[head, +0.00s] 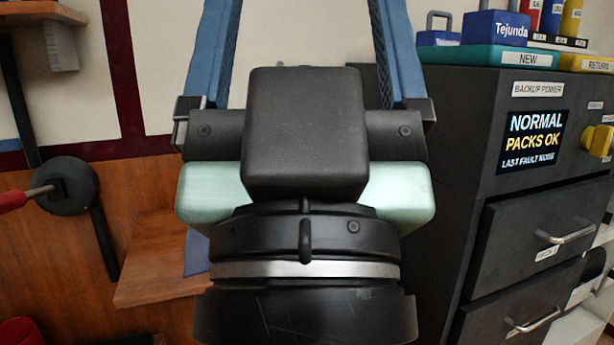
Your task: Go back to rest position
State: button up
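The fingertips are cut off by the top edge of the frame. The gripper hides part of the wall and wood panelling behind it.
A dark cabinet (470,220) with a "BACKUP POWER" screen (532,138), a yellow knob (597,140) and drawers stands close on the right. Blue Tejunda box (496,28) sits on top. At left are a wooden ledge (160,275) and a red-handled lever (30,195).

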notch_tip(320, 180, up, 36)
jog(key=p, duration=3.3)
jog(key=shift+w, duration=0.2)
